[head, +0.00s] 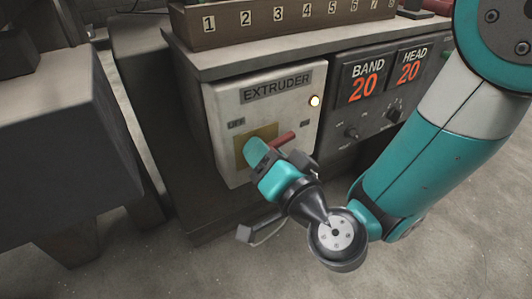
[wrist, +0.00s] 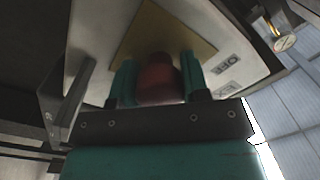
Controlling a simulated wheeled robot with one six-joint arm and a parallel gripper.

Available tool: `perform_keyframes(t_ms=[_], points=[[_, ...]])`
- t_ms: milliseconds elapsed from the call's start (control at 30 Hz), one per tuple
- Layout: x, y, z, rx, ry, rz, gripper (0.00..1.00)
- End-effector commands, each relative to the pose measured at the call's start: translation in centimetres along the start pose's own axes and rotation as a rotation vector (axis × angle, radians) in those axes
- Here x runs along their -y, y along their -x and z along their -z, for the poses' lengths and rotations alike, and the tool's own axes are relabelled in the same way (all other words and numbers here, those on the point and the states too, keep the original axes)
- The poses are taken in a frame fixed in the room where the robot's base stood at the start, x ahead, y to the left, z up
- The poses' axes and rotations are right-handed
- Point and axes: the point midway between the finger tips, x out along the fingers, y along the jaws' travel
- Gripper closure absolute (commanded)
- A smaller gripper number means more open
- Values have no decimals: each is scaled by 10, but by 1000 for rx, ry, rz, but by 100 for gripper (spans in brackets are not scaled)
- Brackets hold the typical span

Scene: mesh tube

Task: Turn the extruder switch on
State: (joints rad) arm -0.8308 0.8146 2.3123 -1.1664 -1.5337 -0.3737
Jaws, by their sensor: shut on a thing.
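The extruder switch is a red lever (head: 284,139) on a yellow-brown plate (head: 243,157) on the pale panel (head: 222,103) marked EXTRUDER. The OFF label (head: 236,123) is at its upper left. A small label (head: 305,123), too blurred to read surely, is at its right. My gripper (head: 262,154) is at the lever, in front of the plate. In the wrist view, the red lever (wrist: 158,80) sits between the two teal fingers, and my gripper is shut on it. Part of the red lever shows to the right of the fingers in the head view. Its mount is hidden.
A round lamp (head: 315,101) glows at the panel's upper right. BAND and HEAD displays (head: 364,84) each read 20, with knobs (head: 352,132) below. A numbered rack (head: 260,22) stands on the bench top. A dark grey block (head: 70,140) stands at left. Open floor lies in front.

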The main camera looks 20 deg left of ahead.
Motion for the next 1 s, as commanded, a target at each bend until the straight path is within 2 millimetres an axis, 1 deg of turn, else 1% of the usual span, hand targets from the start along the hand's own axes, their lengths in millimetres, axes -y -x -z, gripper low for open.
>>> perform_keyframes(t_ms=[833, 867, 900, 967, 1000], points=[[-1, 1, 1, -2, 0, -3, 82], [-1, 1, 1, -2, 0, -3, 56], [-1, 1, 1, -2, 0, -3, 46], [0, 0, 1, -2, 0, -2, 33], [0, 0, 1, -1, 0, -2, 33]])
